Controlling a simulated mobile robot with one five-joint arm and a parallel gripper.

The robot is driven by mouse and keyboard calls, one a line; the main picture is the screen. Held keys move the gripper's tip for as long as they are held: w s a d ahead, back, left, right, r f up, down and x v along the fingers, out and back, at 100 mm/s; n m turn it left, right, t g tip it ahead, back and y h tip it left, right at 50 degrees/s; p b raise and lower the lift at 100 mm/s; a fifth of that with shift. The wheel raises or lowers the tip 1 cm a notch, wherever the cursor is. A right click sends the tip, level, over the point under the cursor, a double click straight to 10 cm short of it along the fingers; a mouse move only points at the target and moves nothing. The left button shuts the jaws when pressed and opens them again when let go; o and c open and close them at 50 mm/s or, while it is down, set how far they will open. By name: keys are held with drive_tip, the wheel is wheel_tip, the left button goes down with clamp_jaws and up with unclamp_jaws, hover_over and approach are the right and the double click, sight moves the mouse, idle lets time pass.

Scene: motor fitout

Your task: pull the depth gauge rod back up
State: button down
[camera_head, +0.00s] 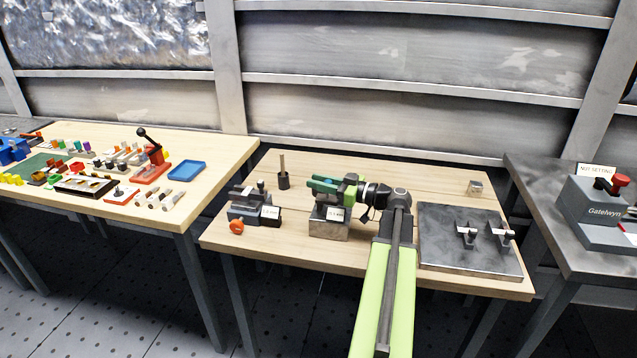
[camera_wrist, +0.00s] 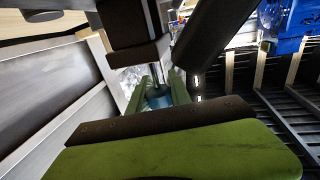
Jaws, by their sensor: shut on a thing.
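My gripper (camera_head: 322,186) is above a metal block (camera_head: 329,228) with a white label, in the middle of the wooden table. In the wrist view its two green fingers (camera_wrist: 158,98) are closed around a blue-teal round piece. A thin metal rod (camera_wrist: 155,72) runs from that piece toward a dark block (camera_wrist: 135,50), which seems to be part of the gauge. In the head view the gripper hides most of the rod, so how far it stands out cannot be told.
A similar dark fixture (camera_head: 255,207) stands left of the block, with an orange knob (camera_head: 236,227) before it. A dark cup with a stick (camera_head: 283,180) stands behind. A dark plate (camera_head: 470,262) with small clamps lies right. A grey Gatelwyn machine (camera_head: 597,212) stands far right.

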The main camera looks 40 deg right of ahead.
wheel_tip(320, 180, up, 3)
drive_tip(key=p, duration=0.3)
drive_tip(key=shift+r, duration=0.15)
drive_tip(key=c, duration=1.2)
unclamp_jaws()
drive_tip(key=shift+o, duration=0.2)
drive_tip(key=v, duration=1.7)
drive_tip(key=shift+s, duration=0.2)
drive_tip(key=shift+f, duration=0.2)
